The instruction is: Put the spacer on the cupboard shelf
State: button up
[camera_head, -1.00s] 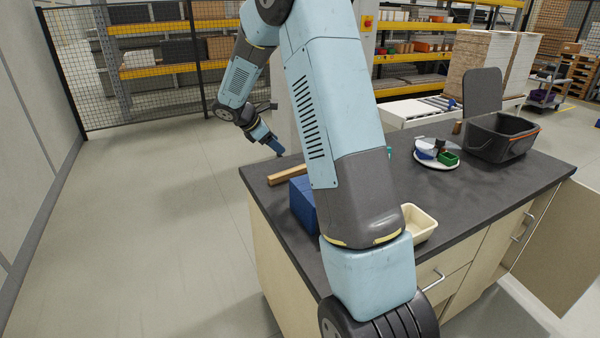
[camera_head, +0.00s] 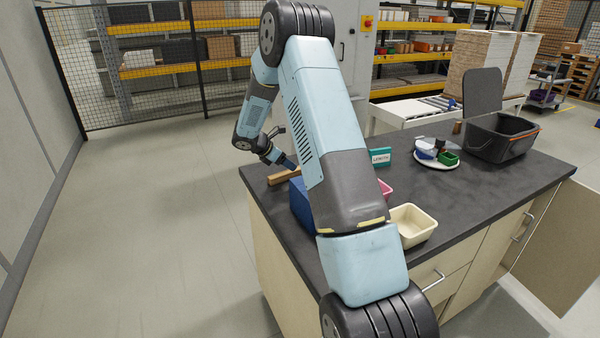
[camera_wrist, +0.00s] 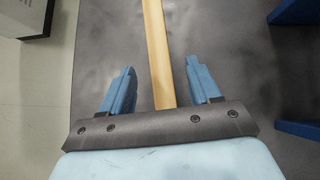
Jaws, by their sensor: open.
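A long, light wooden bar, likely the spacer (camera_head: 281,178), lies on the dark worktop near its far left corner. In the wrist view the bar (camera_wrist: 156,45) runs up the picture between the two blue fingers of my gripper (camera_wrist: 160,72). The fingers are apart, with a gap on each side of the bar. In the head view my gripper (camera_head: 288,164) is at the bar, partly hidden by my arm. A cupboard door (camera_head: 560,245) stands open at the bench's right end. The cupboard's inside and shelf are hidden.
A blue box-like object (camera_head: 301,204) stands close to the bar, partly behind my arm. The worktop (camera_head: 455,195) also holds a cream tray (camera_head: 411,225), a pink container (camera_head: 385,189), a teal box (camera_head: 380,156), a round plate (camera_head: 437,162) with small bins, and a black crate (camera_head: 500,137).

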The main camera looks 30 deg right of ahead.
jog(key=shift+r+x, duration=0.2)
jog(key=shift+x, duration=3)
jog(key=shift+w+d, duration=0.15)
jog(key=shift+d, duration=0.05)
grip_shut()
jog(key=shift+r, duration=0.1)
jog(key=shift+r, duration=0.3)
notch_tip(320, 180, up, 3)
jog(key=shift+f, duration=0.2)
jog(key=s+a+r, duration=0.3)
jog(key=s+r, duration=0.6)
jog(key=s, duration=0.4)
jog(key=shift+s+a+r, duration=0.25)
jog(key=shift+a+r, duration=0.05)
jog(key=shift+r, duration=0.1)
